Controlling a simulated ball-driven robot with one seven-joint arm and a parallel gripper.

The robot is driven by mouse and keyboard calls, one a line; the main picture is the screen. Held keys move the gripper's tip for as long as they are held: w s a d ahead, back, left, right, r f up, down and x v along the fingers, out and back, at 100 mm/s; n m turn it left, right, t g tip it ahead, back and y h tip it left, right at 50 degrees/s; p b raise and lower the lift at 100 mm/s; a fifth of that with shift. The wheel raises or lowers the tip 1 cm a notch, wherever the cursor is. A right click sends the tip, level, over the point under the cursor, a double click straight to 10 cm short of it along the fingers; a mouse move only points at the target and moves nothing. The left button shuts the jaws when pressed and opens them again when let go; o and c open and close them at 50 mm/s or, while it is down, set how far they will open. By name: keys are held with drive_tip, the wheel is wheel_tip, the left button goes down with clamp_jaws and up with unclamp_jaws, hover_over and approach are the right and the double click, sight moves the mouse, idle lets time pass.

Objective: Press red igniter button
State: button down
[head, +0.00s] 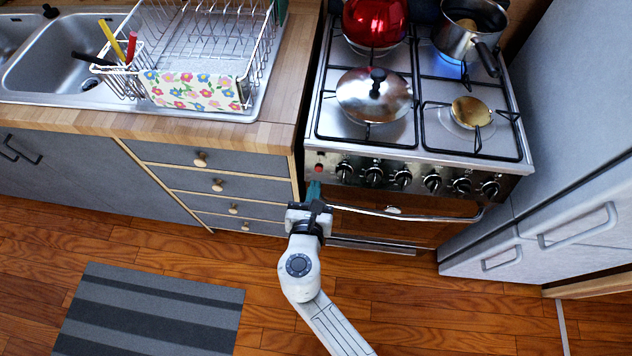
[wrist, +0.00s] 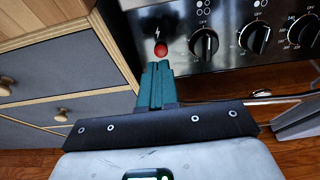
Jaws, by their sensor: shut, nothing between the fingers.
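The red igniter button (wrist: 160,49) is a small round knob on the stove's dark front panel, left of the row of black knobs, with a white spark mark above it. It also shows in the head view (head: 319,167). My gripper (wrist: 157,66) is shut and empty, its teal fingers side by side. In the wrist view the fingertips lie just below the button. In the head view my gripper (head: 314,186) is in front of the panel's left end, under the button. I cannot tell whether the tips touch the panel or button.
The stove (head: 330,105) carries a lidded pan (head: 362,100), a red kettle (head: 374,20) and a saucepan (head: 466,22); a blue flame shows under the saucepan. An oven handle (head: 440,217) runs below the knobs. Drawers (head: 220,160) stand left. A striped mat (head: 150,310) lies on the floor.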

drive_tip(key=v, duration=0.8)
drive_tip(key=shift+s, duration=0.25)
drive_tip(key=s+d+f+m+g+h, duration=0.1)
drive_tip(key=d+m+g+h, duration=0.25)
drive_tip(key=d+m, duration=0.75)
drive_tip(key=s+d+f+m+g+h, duration=0.15)
drive_tip(key=d+m+g, duration=0.25)
drive_tip(key=d+m, duration=0.75)
drive_tip(key=s+d+m+g+y, duration=0.2)
drive_tip(key=s+d+m+g, duration=0.1)
drive_tip(key=s+m, duration=0.3)
drive_tip(key=s+d+r+m+g+y, duration=0.1)
drive_tip(key=s+d+m+g+y, duration=0.2)
drive_tip(key=s+d+m, duration=0.2)
drive_tip(key=s+m, duration=0.2)
drive_tip(key=s, duration=0.1)
drive_tip(key=shift+s+d, duration=0.35)
